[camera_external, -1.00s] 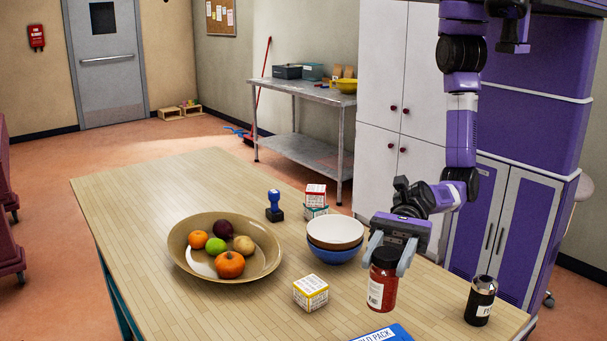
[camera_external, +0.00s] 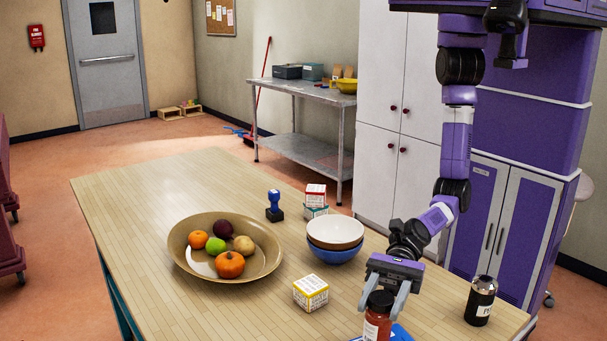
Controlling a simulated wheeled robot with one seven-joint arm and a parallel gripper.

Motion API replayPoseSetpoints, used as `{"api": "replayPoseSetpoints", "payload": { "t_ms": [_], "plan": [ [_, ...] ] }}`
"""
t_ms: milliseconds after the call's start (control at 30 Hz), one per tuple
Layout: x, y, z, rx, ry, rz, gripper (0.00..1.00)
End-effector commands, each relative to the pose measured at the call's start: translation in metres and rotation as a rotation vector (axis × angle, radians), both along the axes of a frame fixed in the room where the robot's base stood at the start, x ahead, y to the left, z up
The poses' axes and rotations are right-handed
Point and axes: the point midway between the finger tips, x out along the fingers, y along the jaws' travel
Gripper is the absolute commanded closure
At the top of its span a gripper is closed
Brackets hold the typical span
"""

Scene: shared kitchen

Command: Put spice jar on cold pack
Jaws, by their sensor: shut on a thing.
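The spice jar (camera_external: 377,325) is a red jar with a dark lid and a pale label, at the bottom edge of the external view. My gripper (camera_external: 383,300) is shut on it from above, a finger on each side, and the jar looks upright. The blue cold pack (camera_external: 401,334) lies on the table at the bottom edge, partly hidden behind the jar and cut off by the frame. The jar overlaps the pack in the picture; I cannot tell whether they touch.
A yellow-white box (camera_external: 310,293) stands left of the jar. Stacked bowls (camera_external: 335,240) are behind it. A dark pepper canister (camera_external: 480,301) stands to the right. A wide fruit bowl (camera_external: 183,254), a blue stamp (camera_external: 274,207) and stacked small boxes (camera_external: 315,198) are farther back.

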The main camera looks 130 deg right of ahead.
Motion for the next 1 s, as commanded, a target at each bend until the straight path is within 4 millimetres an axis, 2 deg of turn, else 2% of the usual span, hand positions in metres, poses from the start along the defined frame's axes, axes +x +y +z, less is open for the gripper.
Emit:
{"api": "replayPoseSetpoints", "payload": {
  "t_ms": [100, 133, 233, 633, 767, 1000],
  "plan": [
    [0.0, 0.0, -0.003, 0.0, -0.001, -0.001, 1.0],
    [0.0, 0.0, -0.003, 0.0, 0.0, 0.0, 0.56],
    [0.0, 0.0, -0.003, 0.0, 0.0, 0.0, 0.36],
    [0.0, 0.0, 0.002, 0.0, 0.0, 0.0, 0.36],
    [-0.012, -0.006, 0.001, -0.004, 0.003, 0.001, 0.36],
    [-0.047, -0.023, 0.003, -0.008, 0.002, 0.003, 0.36]
  ]
}}
